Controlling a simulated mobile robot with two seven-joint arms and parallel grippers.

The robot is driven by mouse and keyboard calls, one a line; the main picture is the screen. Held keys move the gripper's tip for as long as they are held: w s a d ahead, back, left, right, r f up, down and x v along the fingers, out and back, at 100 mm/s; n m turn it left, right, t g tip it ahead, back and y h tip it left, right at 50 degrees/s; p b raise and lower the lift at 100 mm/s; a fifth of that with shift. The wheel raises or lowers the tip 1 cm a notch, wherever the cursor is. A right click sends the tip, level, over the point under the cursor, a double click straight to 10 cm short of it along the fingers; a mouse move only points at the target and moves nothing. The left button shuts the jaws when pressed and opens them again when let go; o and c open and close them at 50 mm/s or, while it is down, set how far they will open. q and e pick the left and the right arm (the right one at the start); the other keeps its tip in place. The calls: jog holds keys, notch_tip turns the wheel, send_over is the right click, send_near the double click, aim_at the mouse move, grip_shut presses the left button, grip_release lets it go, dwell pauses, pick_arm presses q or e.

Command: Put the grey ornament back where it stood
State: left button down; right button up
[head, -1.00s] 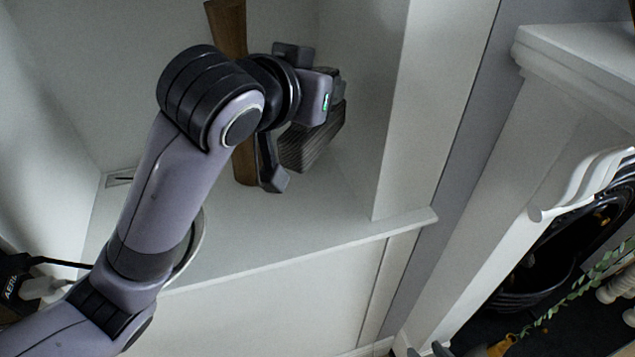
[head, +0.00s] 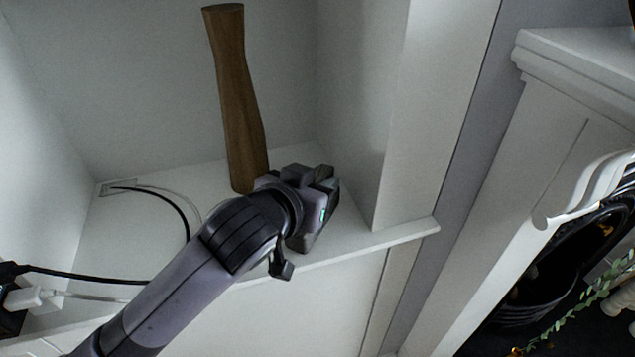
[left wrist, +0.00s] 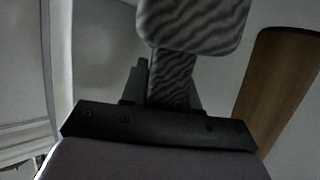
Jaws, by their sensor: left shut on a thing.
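The grey ornament (head: 306,243) is mostly hidden behind my left gripper in the head view, low at the white shelf's right front part. In the left wrist view the ornament (left wrist: 195,22) has a wide, streaked grey block with rounded corners on a narrower streaked stem. My left gripper (head: 320,192) is shut on it; in the left wrist view the dark fingers (left wrist: 160,90) close around the stem. I cannot tell whether its base touches the shelf. My right gripper is not in view.
A tall brown wooden vase (head: 236,100) stands on the white shelf (head: 350,228), close left of my gripper. The alcove's side wall (head: 360,110) is near on the right. Black and white cables (head: 90,278) lie at the left. A white fireplace surround (head: 560,130) is farther right.

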pick_arm(q)
jog(key=shift+f, duration=0.1)
jog(key=c, duration=0.8)
grip_release()
jog(key=shift+c, duration=0.2)
jog(key=shift+s+r, duration=0.1)
jog(key=shift+r, duration=0.15)
jog(key=v, duration=1.1)
jog(key=shift+s+a+p, duration=0.3)
jog(key=shift+p, duration=0.05)
